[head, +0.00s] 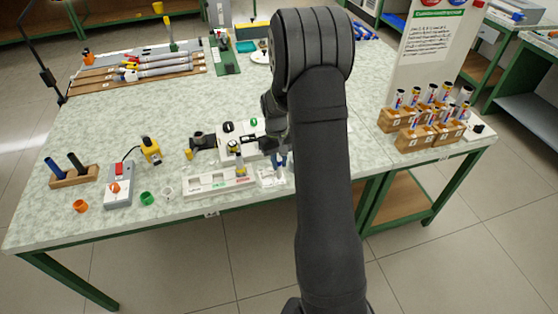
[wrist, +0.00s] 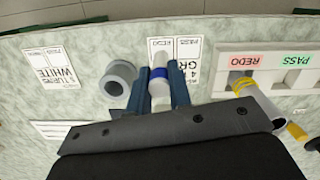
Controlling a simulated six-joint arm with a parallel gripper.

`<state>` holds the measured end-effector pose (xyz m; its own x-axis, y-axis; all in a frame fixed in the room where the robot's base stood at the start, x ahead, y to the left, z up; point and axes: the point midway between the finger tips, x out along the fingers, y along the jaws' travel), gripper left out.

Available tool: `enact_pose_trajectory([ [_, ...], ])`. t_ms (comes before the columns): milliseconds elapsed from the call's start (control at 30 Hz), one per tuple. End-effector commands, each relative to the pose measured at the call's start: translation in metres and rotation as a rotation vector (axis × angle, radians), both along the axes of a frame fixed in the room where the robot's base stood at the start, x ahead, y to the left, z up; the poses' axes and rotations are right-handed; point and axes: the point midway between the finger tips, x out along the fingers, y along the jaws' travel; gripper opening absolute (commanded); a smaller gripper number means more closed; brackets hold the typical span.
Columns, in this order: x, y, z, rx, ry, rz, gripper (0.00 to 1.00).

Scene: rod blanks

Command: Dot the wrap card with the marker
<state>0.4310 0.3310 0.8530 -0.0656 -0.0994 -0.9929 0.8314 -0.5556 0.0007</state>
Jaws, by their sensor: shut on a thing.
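The wrap card (head: 268,180) lies near the front edge of the table. In the wrist view, the wrap card (wrist: 188,50) shows PASS and REDO boxes and large partly hidden lettering. My gripper (wrist: 161,88) is shut on a white cylinder with a blue band, which looks like the marker (wrist: 159,73). The marker's visible end overlaps the card near its REDO box; I cannot tell whether it touches. In the head view my gripper (head: 279,160) is low above the card, and my arm hides part of the area.
A white tray (head: 208,186) with PASS and REDO labels lies beside the card, with a yellow-banded rod (wrist: 262,102) at it. A grey ring (wrist: 118,78) stands close to my gripper, by another card (wrist: 54,68). Wooden blocks of rods (head: 425,135) stand at the right.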

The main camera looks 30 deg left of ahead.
Motion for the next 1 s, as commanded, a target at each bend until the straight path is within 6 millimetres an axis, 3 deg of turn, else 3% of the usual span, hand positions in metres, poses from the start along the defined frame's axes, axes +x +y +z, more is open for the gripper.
enact_pose_trajectory([
  [267,0.000,0.000,0.001,0.000,0.000,0.000,0.00],
  [1000,0.000,0.000,0.045,0.000,0.000,0.000,0.00],
])
